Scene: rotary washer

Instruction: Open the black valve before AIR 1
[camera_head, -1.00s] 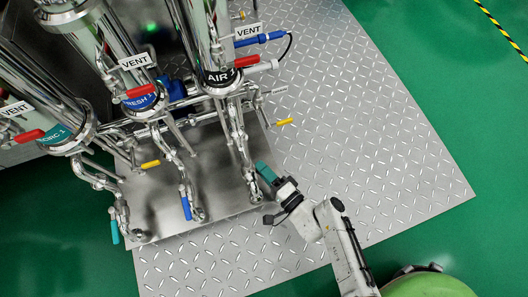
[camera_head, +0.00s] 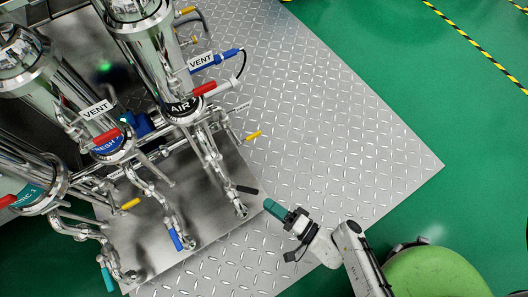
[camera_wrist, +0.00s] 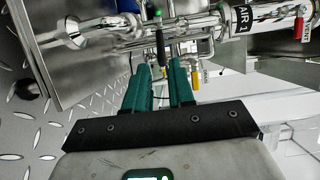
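The black valve handle (camera_head: 240,188) sticks out to the right near the lower end of the pipe under the column labelled AIR 1 (camera_head: 180,107). The AIR 1 label (camera_wrist: 240,17) shows at the upper right there. My gripper (camera_head: 272,207) has green fingers and is just right of and below the handle in the head view, apart from it. In the wrist view, my gripper (camera_wrist: 160,75) has a gap between its fingers and holds nothing.
A blue valve handle (camera_head: 175,240), a teal handle (camera_head: 106,278) and yellow handles (camera_head: 253,135) sit on nearby pipes. A red handle (camera_head: 205,88) is by the AIR 1 label. The diamond-plate floor (camera_head: 340,140) to the right is clear.

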